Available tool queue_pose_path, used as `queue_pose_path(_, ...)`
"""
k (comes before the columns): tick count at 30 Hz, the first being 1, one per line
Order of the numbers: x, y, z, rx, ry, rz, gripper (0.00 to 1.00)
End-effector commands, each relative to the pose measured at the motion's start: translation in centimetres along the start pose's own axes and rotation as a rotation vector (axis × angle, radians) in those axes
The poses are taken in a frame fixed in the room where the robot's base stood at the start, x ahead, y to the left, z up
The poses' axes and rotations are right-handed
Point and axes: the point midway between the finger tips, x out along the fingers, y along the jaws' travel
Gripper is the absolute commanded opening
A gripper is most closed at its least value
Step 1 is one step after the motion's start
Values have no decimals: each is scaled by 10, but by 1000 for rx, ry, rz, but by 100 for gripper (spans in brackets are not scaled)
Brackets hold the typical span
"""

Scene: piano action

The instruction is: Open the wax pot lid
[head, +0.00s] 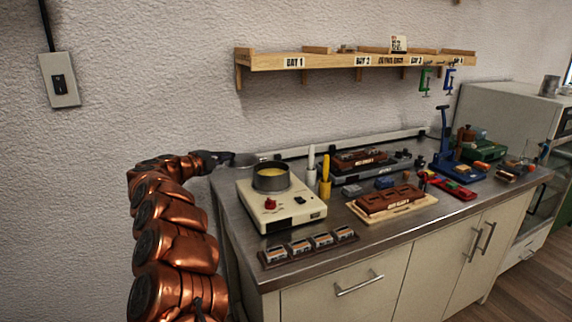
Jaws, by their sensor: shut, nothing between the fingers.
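The wax pot (271,181) is a dark grey round pot set on a cream heater base (300,213) with a red knob. Its top is uncovered and yellow wax (270,172) shows inside. A flat grey disc (245,160), which looks like the lid, is behind and left of the pot, close to my gripper's tip. I cannot tell whether it is hinged to the pot or lies on the counter. My gripper (229,157) is shut and empty, behind and left of the pot; its fingertips are small and partly hard to make out.
A yellow bottle (325,188) and a white bottle (311,172) stand just right of the pot. A row of small blocks (309,245) lies in front. A brown part on a wooden board (392,204) is further right. A wooden shelf (350,61) hangs above.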

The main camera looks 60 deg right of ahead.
Motion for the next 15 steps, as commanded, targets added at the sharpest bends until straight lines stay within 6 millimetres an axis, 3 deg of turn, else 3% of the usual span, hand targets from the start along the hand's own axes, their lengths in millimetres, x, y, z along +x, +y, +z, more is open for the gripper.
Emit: queue_pose_path(15, -11, 3, -5, -1, -3, 2, 0)
